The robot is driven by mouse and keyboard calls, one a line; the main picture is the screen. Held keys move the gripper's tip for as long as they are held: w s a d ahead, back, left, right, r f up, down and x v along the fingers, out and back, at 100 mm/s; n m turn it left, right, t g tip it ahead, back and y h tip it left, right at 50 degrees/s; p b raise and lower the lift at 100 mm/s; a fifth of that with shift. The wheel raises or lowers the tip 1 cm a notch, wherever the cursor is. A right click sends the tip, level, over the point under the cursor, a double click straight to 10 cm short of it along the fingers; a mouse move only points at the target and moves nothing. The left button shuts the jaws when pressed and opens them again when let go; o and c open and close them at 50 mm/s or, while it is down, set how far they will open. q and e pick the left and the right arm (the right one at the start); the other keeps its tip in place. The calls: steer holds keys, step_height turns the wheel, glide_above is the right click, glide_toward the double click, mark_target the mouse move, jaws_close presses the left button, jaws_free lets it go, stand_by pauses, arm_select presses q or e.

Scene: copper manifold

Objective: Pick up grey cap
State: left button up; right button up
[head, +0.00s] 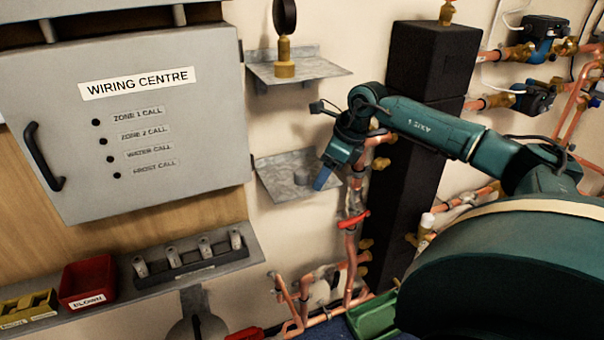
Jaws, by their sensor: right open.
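The grey cap (301,177) is a small round grey piece standing on the lower metal shelf (276,186) on the wall. My right gripper (323,180) is just to the right of the cap, pointing down and to the left. It is open, and nothing shows between its fingers. One blue fingertip shows clearly; the other finger is hard to make out. In the picture a small gap lies between the fingertip and the cap. My left gripper is out of view.
An upper shelf (318,68) holds a brass gauge (284,66) above the cap. Copper pipes with a red valve handle (353,220) run right behind my gripper, beside a black column (412,150). The grey wiring cabinet (150,110) is left. A red bin (86,282) sits on the ledge below.

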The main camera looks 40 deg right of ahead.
mark_target(307, 172)
steer(key=w, duration=0.1)
steer(key=w+a, duration=0.1)
steer(key=w+a+p, duration=0.1)
steer(key=shift+w+f, duration=0.3)
steer(key=shift+f, duration=0.25)
steer(key=shift+c, duration=0.3)
steer(key=c, duration=1)
steer(key=shift+r, duration=0.1)
